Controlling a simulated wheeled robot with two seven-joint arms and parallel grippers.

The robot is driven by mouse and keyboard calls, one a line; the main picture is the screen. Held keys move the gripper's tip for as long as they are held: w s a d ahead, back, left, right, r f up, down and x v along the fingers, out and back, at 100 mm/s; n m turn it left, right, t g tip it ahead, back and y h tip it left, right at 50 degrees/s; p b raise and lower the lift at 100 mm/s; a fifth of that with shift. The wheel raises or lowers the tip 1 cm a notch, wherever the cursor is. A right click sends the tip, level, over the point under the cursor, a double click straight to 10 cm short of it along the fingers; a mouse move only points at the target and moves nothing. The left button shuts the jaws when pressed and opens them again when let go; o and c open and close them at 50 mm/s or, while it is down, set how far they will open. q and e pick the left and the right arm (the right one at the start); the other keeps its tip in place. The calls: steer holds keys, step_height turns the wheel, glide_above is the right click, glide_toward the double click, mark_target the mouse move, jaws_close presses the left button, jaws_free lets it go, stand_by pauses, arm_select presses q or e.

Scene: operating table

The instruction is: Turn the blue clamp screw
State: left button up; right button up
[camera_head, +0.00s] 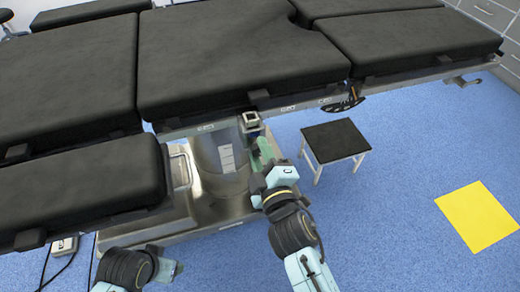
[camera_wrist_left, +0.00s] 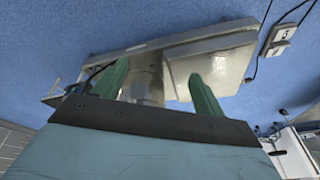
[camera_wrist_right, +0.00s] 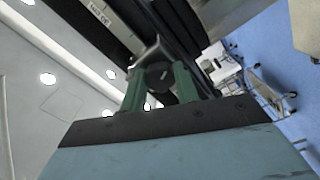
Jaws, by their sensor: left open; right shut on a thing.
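The clamp (camera_head: 250,119), a small square metal block with a bluish tint, hangs on the operating table's side rail. My right gripper (camera_head: 257,146) reaches up from below with its green fingers just under it. In the right wrist view a round dark knob (camera_wrist_right: 159,78), the clamp screw, sits between the two fingers, below a grey bracket (camera_wrist_right: 152,52). The right gripper is shut on this screw. Its blue colour does not show clearly. My left gripper (camera_wrist_left: 154,80) is open and empty, low at the left, pointing toward the table's base.
The operating table (camera_head: 215,50) with black pads spans the top, above its metal column and base (camera_head: 150,226). A small black-topped stool (camera_head: 335,140) stands to the right. A yellow square (camera_head: 477,216) lies on the blue floor. A foot pedal (camera_head: 64,246) is at the lower left.

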steer(key=m+p, duration=0.4)
steer(key=m, duration=0.2)
steer(key=shift+r, duration=0.1)
steer(key=shift+m+p, duration=0.8)
steer(key=shift+m, duration=0.4)
arm_select(q)
steer(key=s+a+f, duration=0.2)
steer(key=s+f, duration=0.1)
steer(key=f, duration=0.4)
steer(key=s+a+f+g, duration=0.1)
steer(key=s+a+f, duration=0.2)
steer(key=f, duration=0.3)
steer(key=shift+s+a+f+y, duration=0.3)
steer(key=shift+s+f, duration=0.1)
steer(key=shift+s, duration=0.1)
arm_select(e)
steer(key=shift+m, duration=0.3)
steer(key=o, duration=1)
steer(key=shift+c, duration=0.2)
arm_select(q)
steer(key=shift+r, duration=0.1)
arm_select(e)
steer(key=shift+s, duration=0.1)
